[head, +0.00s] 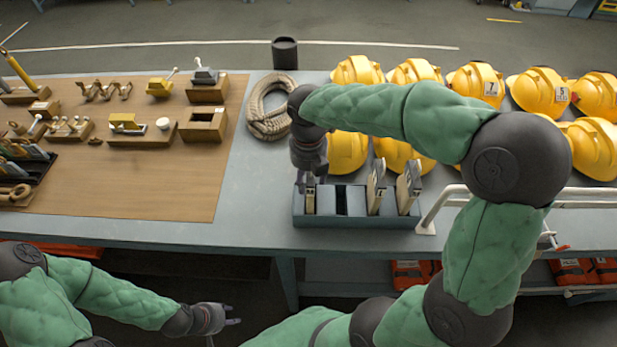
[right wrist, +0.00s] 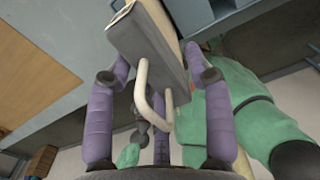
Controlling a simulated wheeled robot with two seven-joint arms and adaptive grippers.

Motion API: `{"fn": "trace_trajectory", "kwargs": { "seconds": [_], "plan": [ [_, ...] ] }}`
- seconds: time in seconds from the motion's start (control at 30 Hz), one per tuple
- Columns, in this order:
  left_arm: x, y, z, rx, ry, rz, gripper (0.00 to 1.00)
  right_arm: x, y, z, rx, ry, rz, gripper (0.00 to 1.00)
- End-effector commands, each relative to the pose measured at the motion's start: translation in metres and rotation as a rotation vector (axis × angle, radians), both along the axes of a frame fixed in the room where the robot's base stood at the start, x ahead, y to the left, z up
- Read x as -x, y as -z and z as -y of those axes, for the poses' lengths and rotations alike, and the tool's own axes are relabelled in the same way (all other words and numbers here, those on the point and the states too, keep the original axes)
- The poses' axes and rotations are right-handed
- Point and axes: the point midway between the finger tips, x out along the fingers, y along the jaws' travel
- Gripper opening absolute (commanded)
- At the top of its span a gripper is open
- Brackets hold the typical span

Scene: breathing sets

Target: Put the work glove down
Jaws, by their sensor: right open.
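I cannot make out a work glove in either view. My right gripper (head: 312,185) is open above the left end of a blue-grey slotted rack (head: 345,221) on the bench. In the right wrist view, a flat grey block (right wrist: 150,45) with a cream loop handle (right wrist: 146,100) lies between the spread fingers of my right gripper (right wrist: 158,75). My left gripper (head: 234,315) is low, in front of the bench edge. Its fingers look apart, with nothing visible between them.
Grey flat units (head: 376,187) stand in the rack's right slots. Yellow helmets (head: 540,90) fill the bench's back right. A coiled rope (head: 268,108) and a dark cup (head: 285,53) stand left of them. Wooden tool holders (head: 203,124) sit on a brown mat (head: 150,190). A white rail (head: 440,205) is right of the rack.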

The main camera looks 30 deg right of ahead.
Motion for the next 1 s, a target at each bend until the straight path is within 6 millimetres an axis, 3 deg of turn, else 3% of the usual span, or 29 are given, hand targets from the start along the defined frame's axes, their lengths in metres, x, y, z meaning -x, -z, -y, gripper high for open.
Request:
{"fn": "trace_trajectory", "kwargs": {
  "seconds": [0.5, 0.7, 1.0],
  "plan": [
    [0.000, -0.017, 0.000, 0.000, 0.000, 0.000, 0.40, 0.000, -0.095, -0.001, -0.001, -0.001, 0.003, 0.52],
    [0.000, -0.019, 0.000, 0.000, 0.000, 0.000, 0.40, 0.000, -0.111, -0.001, 0.000, 0.000, 0.001, 0.52],
    [0.000, -0.019, 0.000, 0.000, 0.000, 0.000, 0.40, 0.000, -0.113, -0.001, -0.001, 0.000, 0.001, 0.52]
  ]
}}
